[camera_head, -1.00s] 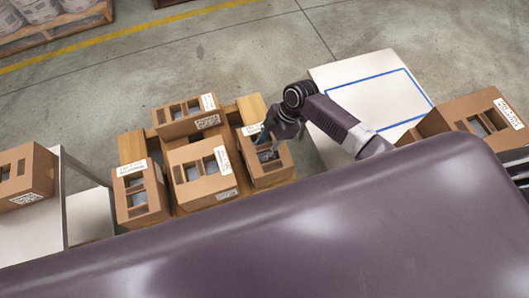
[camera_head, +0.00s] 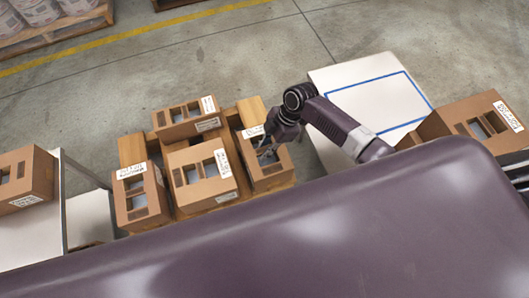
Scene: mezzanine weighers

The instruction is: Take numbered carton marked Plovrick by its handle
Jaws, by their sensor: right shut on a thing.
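Several brown cartons with white labels stand on a wooden pallet (camera_head: 133,148) in the middle left. Their labels are too small to read, so I cannot tell which one is marked Plovrick. My right gripper (camera_head: 266,150) reaches down from the right onto the rightmost pallet carton (camera_head: 270,177) and is shut on it, at the top near its openings. The carton appears to be still at the pallet; the fingers partly hide its top. Beside it are the front middle carton (camera_head: 201,182), the back carton (camera_head: 186,119) and the left carton (camera_head: 141,199). My left gripper is not in view.
A white table with a blue outlined rectangle (camera_head: 336,73) stands right of the pallet. More cartons stand at the far right (camera_head: 471,121) and on a left table (camera_head: 24,178). A loaded pallet (camera_head: 60,30) is at the back left. The floor behind is clear.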

